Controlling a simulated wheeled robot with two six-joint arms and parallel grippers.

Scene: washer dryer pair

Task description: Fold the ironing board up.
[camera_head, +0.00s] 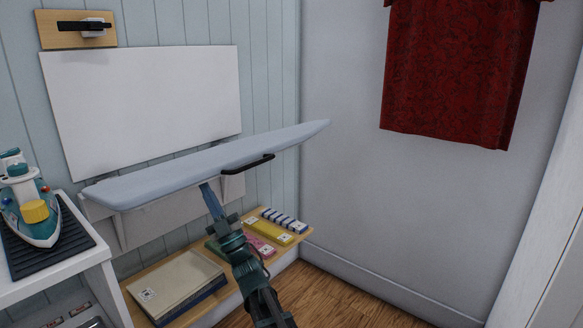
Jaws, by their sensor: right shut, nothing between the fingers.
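The ironing board (200,171) is a long, light blue-grey board that stands out level in front of the wall, its pointed end toward the right. A black bar handle (247,164) sits on its near edge. A white panel (140,105) is on the wall behind it. My right gripper (208,190) is shut and empty, pointing up at the underside of the board, left of the handle. I cannot tell whether its tips touch the board. My left gripper is not in view.
Below is a low wooden shelf (133,308) with boxes (175,283) and small packs (268,230). A red cloth (455,70) hangs at right. Floor at lower right is clear.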

